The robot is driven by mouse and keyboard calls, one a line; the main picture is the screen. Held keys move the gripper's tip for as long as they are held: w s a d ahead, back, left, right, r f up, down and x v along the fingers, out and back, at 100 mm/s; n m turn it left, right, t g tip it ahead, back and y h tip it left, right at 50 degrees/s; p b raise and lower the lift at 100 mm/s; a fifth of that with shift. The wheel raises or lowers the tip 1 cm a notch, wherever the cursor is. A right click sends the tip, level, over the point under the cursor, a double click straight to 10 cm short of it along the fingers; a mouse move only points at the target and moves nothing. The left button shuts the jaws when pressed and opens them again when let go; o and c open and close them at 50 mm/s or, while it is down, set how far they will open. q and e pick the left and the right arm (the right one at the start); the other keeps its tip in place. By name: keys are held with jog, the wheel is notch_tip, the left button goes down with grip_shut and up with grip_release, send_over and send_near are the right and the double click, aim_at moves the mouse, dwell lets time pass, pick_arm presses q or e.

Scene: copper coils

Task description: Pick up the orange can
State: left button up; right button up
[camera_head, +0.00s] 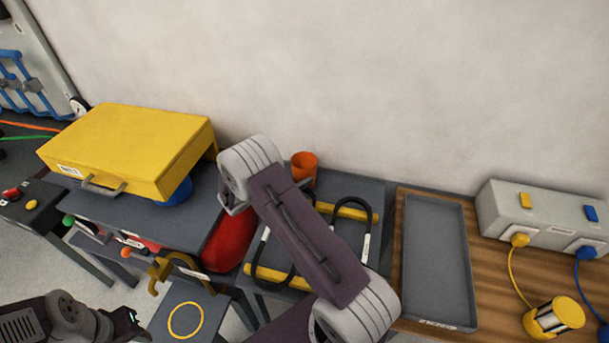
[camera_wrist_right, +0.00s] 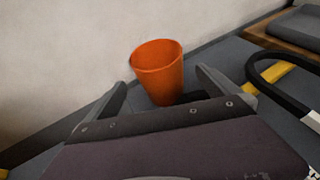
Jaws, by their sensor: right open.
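The orange can (camera_head: 304,167) stands upright at the back of the dark bench by the wall, its lower part partly hidden by my right arm in the head view. In the head view my right arm hides most of that gripper. My left gripper (camera_head: 128,318) is low at the left, away from the can; its jaws are unclear.
A black-and-yellow frame (camera_head: 352,212) lies right of the can. A grey tray (camera_head: 437,255) and a grey socket box (camera_head: 540,215) are further right. A yellow case (camera_head: 130,145) and a red object (camera_head: 230,240) are left. The wall is close behind.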

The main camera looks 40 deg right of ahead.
aim_at(311, 166)
jog(key=x, duration=0.3)
jog(key=shift+a+f, duration=0.1)
jog(key=x, duration=0.4)
jog(key=shift+w+d+f+p, duration=0.1)
jog(key=shift+d+f+p, duration=0.15)
jog(key=shift+f+p, duration=0.1)
jog(key=shift+r, duration=0.1)
jog(key=c, duration=1.5)
jog(key=r, duration=0.4)
jog(key=shift+s+a+r, duration=0.35)
jog(key=shift+s+a, duration=0.05)
jog(key=s+a+r, duration=0.2)
jog(key=s, duration=0.1)
jog(key=s+a+r, duration=0.2)
jog(key=s, duration=0.1)
jog(key=s+a+r, duration=0.1)
jog(key=s+r, duration=0.1)
jog(key=s, duration=0.1)
jog(key=shift+a+r, duration=0.1)
jog(key=shift+a, duration=0.3)
